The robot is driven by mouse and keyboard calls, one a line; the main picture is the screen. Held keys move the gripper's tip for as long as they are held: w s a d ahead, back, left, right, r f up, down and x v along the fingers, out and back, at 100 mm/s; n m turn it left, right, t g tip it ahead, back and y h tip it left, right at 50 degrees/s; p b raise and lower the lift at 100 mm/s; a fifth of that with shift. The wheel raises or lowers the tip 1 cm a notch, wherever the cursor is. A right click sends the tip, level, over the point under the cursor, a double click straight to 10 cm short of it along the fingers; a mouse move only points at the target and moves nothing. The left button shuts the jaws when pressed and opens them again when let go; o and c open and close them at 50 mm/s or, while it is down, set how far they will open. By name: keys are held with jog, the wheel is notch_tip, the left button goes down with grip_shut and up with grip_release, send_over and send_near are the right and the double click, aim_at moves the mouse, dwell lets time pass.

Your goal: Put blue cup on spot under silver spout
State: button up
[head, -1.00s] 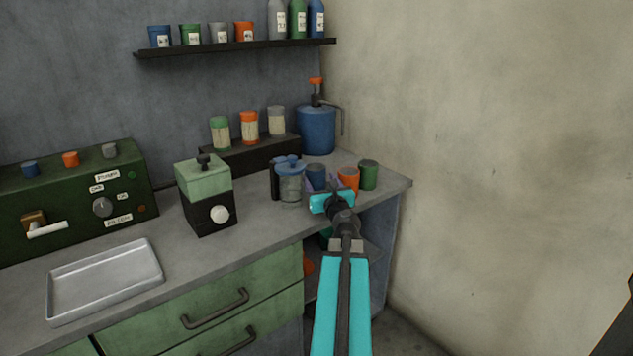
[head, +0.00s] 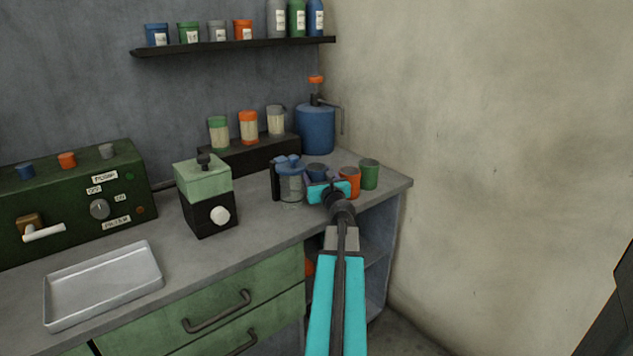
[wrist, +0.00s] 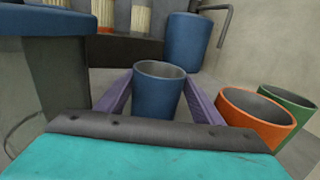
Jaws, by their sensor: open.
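The blue cup (head: 316,170) stands upright on the counter near the right end, partly hidden by my gripper (head: 322,186) in the head view. In the wrist view the blue cup (wrist: 157,95) is between the two purple fingers of my gripper (wrist: 159,80). The fingers are open, one on each side of it; I cannot tell whether they touch it. A pale, spout-like bar (head: 44,232) sticks out from the green control box (head: 72,195) at the left. No marked spot shows clearly under it.
An orange cup (head: 350,180) and green cup (head: 369,174) stand close right of the blue cup. A blue-lidded glass jar (head: 290,185) is close left. A blue pump canister (head: 316,130) stands behind. A green-and-black grinder (head: 207,200) and metal tray (head: 102,285) are further left.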

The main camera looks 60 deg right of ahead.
jog(key=shift+c, duration=0.2)
jog(key=c, duration=1)
jog(key=shift+o, duration=0.2)
jog(key=shift+r, duration=0.1)
jog(key=shift+r+p, duration=0.45)
jog(key=shift+r, duration=0.35)
notch_tip(320, 180, up, 2)
jog(key=shift+r+p, duration=0.1)
jog(key=shift+p, duration=0.35)
jog(key=s+d+b+v, duration=0.1)
jog(key=b+v, duration=0.3)
jog(key=v, duration=0.5)
jog(key=shift+s+r, duration=0.2)
jog(key=shift+s, duration=0.25)
